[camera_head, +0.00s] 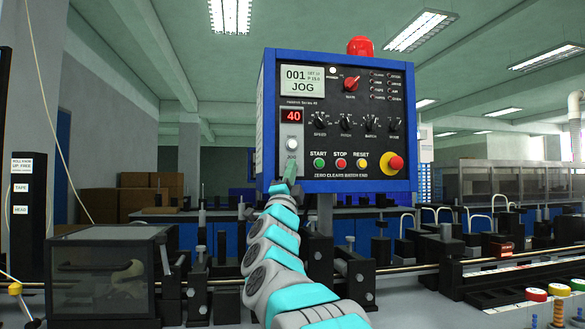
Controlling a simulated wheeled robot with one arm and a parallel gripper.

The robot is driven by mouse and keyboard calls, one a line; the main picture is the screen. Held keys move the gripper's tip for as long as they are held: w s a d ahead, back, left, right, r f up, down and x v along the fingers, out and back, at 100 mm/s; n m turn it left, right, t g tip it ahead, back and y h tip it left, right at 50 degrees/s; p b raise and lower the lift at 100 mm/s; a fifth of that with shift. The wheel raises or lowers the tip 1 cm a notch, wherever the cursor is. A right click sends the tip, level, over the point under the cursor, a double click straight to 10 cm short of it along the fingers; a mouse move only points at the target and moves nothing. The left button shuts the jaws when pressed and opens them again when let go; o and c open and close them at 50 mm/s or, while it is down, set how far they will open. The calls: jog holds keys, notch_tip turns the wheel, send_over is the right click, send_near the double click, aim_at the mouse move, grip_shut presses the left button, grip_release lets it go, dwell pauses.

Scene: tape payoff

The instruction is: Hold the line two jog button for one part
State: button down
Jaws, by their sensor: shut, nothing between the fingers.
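A blue-framed control panel (340,177) stands ahead on a post. Its white jog button (291,144) sits in a pale strip at the left, with the word JOG below it. A screen (302,80) above reads 001 JOG, and a red digit display (291,116) reads 40. My gripper (291,171) is shut and points up at the panel. Its tip appears just below the JOG label and does not cover the button in this view. The depth gap to the panel cannot be told. No marking for line two is legible.
Beside the jog strip are green start (320,163), red stop (341,164) and yellow reset (362,163) buttons, and a red emergency knob (396,163). Several black dials sit above. A dark clear-sided box (103,275) stands lower left. A rail and machine blocks run behind my arm.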

jog(key=shift+s+d+b, duration=0.25)
jog(key=shift+s+b, duration=0.25)
jog(key=shift+s, duration=0.2)
jog(key=shift+s+d+b, duration=0.25)
jog(key=shift+s+b, duration=0.2)
jog(key=shift+s, duration=0.35)
jog(key=shift+s+d+b, duration=0.2)
jog(key=shift+s+b, duration=0.2)
jog(key=shift+s, duration=0.4)
jog(key=shift+s+d+b, duration=0.25)
jog(key=shift+s+b, duration=0.2)
jog(key=shift+s, duration=0.35)
